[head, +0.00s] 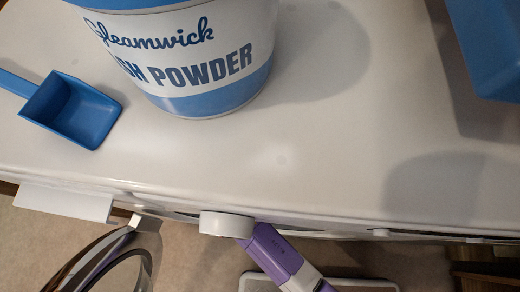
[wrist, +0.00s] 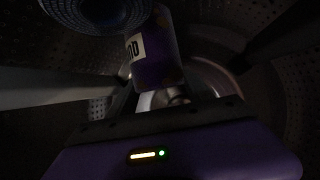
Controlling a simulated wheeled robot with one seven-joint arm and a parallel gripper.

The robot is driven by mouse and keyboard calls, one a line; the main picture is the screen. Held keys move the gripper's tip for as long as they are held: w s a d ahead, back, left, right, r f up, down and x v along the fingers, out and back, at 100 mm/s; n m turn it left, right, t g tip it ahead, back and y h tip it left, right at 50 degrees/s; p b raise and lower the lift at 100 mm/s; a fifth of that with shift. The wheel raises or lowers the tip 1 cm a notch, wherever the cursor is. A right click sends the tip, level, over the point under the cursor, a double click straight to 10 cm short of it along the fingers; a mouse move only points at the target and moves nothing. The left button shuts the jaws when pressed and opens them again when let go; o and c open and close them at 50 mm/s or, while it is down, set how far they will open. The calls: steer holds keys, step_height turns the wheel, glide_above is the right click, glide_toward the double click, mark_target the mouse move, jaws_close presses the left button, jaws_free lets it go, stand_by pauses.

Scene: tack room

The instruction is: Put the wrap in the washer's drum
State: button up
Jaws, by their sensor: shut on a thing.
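The wrap (wrist: 95,10), a dark, bluish, rounded bundle with a fine textured surface, is at the upper left of the wrist view, cut off by the top edge. There my gripper, the wrap and the drum's inside are hidden below the front edge.
A Gleamwick wash powder tub (head: 205,60) and a blue scoop (head: 72,108) stand on the washer's top. A blue container (head: 490,45) is at the upper right. Ribs (wrist: 60,90) project from the drum wall.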

steer(key=shift+f+b, duration=1)
steer(key=shift+f, duration=1.6)
steer(key=shift+f, duration=0.15)
steer(key=o, duration=1.5)
steer(key=shift+c, duration=0.2)
steer(key=p+v, duration=0.4)
steer(key=v, duration=0.8)
